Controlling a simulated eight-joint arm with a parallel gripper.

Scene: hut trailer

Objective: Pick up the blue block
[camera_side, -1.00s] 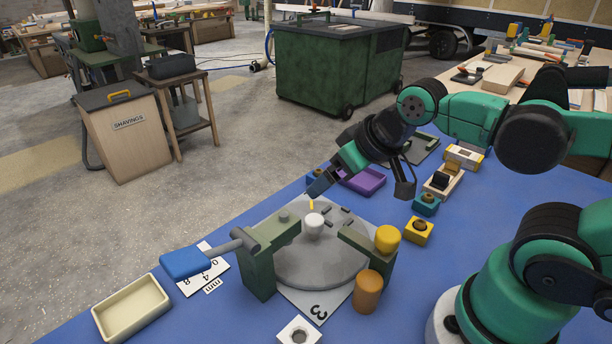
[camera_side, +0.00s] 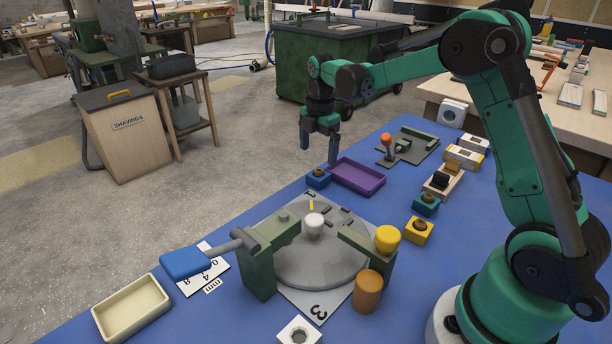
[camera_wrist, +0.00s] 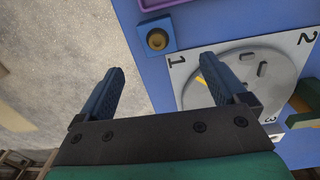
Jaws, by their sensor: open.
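The blue block (camera_side: 318,178) sits on the blue table top near its far left edge, beside the purple tray. It has a round brownish spot on its top. It also shows in the wrist view (camera_wrist: 156,38), ahead of and between the lines of my two fingers. My gripper (camera_side: 319,149) points down above the block and a little off it, with a gap between. In the wrist view my gripper (camera_wrist: 170,85) has its fingers spread wide with nothing between them.
A purple tray (camera_side: 374,182) lies right of the block. In front stands a green fixture (camera_side: 259,270) with a grey round plate (camera_side: 295,272) and a blue handle (camera_side: 186,262). Yellow (camera_side: 417,231) and teal (camera_side: 425,207) blocks stand right. The floor lies past the table edge.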

